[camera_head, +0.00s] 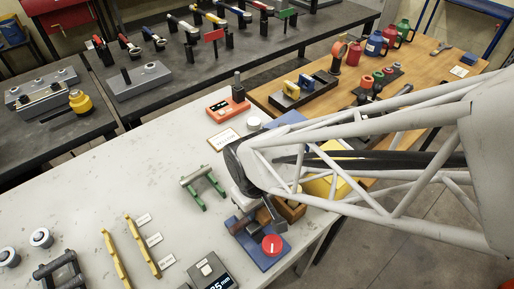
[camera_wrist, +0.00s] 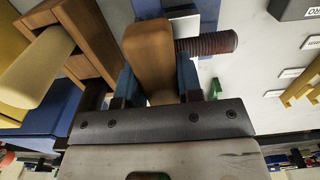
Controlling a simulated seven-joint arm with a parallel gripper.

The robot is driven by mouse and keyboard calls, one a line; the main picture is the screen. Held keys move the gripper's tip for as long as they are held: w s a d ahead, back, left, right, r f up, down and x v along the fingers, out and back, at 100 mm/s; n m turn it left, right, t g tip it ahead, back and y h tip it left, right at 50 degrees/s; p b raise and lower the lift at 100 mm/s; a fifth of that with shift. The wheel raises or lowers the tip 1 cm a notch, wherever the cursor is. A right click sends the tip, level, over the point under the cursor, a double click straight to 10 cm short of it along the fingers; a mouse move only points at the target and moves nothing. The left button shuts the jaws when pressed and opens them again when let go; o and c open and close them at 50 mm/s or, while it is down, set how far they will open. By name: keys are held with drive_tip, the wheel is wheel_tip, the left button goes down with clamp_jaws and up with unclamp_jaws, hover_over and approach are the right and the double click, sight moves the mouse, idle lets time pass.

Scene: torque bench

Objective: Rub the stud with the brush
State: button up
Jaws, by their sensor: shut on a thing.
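My gripper (camera_wrist: 157,78) is shut on the brush (camera_wrist: 150,45), a brown wooden block with rounded edges, in the wrist view. The stud (camera_wrist: 208,43) is a rusty threaded rod lying sideways just right of the brush. Its left end passes out of sight by the brush; I cannot tell whether they touch. In the head view my gripper (camera_head: 268,212) is low over the blue-based fixture (camera_head: 258,243) with a red knob (camera_head: 272,245). My arm hides the stud and brush there.
A wooden holder (camera_wrist: 72,28) with a cream handle (camera_wrist: 40,65) stands close left of the brush; the holder (camera_head: 291,209) is beside my gripper in the head view. A green-legged stand (camera_head: 203,186) and a digital readout (camera_head: 212,272) are nearby.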

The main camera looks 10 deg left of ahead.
sight(239, 224)
drive_tip(key=shift+w+d, duration=0.35)
drive_tip(key=shift+d, duration=0.05)
drive_tip(key=shift+s+a, duration=2.35)
drive_tip(key=shift+w, duration=0.1)
drive_tip(key=shift+w+d+f, duration=0.1)
drive_tip(key=shift+w+d, duration=0.05)
drive_tip(key=shift+d, duration=0.05)
drive_tip(key=shift+w+d, duration=0.5)
drive_tip(key=shift+d, duration=0.05)
drive_tip(key=shift+w+d, duration=1)
drive_tip(key=shift+w, duration=0.05)
drive_tip(key=shift+w+d, duration=0.1)
drive_tip(key=shift+d, duration=0.05)
drive_tip(key=shift+w+d, duration=0.4)
drive_tip(key=shift+s+a, duration=0.4)
drive_tip(key=shift+a, duration=0.05)
drive_tip(key=shift+s+a, duration=0.1)
drive_tip(key=shift+s, duration=0.05)
drive_tip(key=shift+s+a, duration=0.55)
drive_tip(key=shift+a, duration=0.05)
drive_tip(key=shift+s+a, duration=1.2)
wheel_tip(239, 224, up, 9)
